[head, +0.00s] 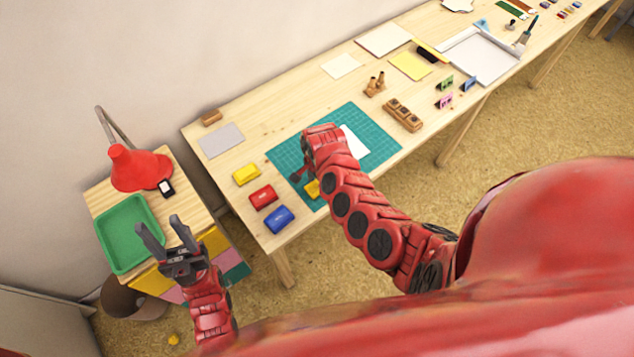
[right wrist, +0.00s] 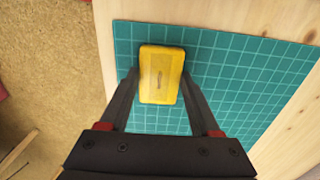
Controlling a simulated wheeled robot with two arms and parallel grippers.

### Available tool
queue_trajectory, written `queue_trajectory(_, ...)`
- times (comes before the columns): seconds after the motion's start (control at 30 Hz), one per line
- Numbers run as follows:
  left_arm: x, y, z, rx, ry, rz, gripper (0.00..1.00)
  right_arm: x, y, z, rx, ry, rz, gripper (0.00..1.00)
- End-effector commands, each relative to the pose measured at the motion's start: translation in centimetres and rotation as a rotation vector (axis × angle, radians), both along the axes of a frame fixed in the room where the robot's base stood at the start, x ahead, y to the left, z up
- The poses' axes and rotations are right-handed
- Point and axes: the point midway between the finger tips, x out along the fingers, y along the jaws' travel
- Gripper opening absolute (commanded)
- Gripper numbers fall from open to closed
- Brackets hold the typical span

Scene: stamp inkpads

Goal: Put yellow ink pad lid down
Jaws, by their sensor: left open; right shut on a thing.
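In the right wrist view my right gripper (right wrist: 160,76) is shut on the yellow ink pad lid (right wrist: 161,62), a flat rounded rectangle with a small dark mark in its middle. The lid is over the green cutting mat (right wrist: 240,85); I cannot tell whether it touches it. In the head view the lid (head: 313,188) shows partly behind my right arm near the mat's front edge. A yellow ink pad (head: 247,174) sits on the wooden table left of the mat. My left gripper (head: 163,225) is open and empty beside the green tray.
A red ink pad (head: 263,196) and a blue ink pad (head: 280,218) lie near the table's left front edge. A white card (head: 354,142) lies on the mat. A wooden stamp block (head: 403,115) stands right of it. A green tray (head: 128,232) and red lamp (head: 140,168) are at left.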

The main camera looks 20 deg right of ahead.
Motion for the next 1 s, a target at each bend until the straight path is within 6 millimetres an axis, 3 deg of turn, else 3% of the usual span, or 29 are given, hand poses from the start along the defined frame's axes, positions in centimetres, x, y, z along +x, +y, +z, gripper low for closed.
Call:
queue_trajectory(0.17, 0.0, 0.0, -0.4, 0.000, 0.000, 0.000, 0.50, 0.0, 0.0, -0.4, 0.000, 0.000, 0.001, 0.12)
queue_trajectory(0.2, 0.0, 0.0, -0.4, 0.000, 0.000, 0.000, 0.50, 0.0, 0.0, -0.4, 0.000, 0.000, 0.001, 0.66)
queue_trajectory(0.37, 0.0, 0.0, -0.3, 0.000, 0.000, 0.000, 0.50, 0.0, 0.0, -0.3, 0.000, 0.000, 0.001, 0.94)
queue_trajectory(0.8, 0.0, 0.0, -0.1, 0.000, 0.000, 0.000, 0.50, 0.1, 0.1, 0.3, 0.000, -0.003, 0.001, 0.94)
queue_trajectory(1.0, 0.0, 0.0, -0.6, 0.000, 0.000, 0.000, 0.50, 0.2, 0.1, 2.2, 0.000, -0.007, -0.001, 0.94)
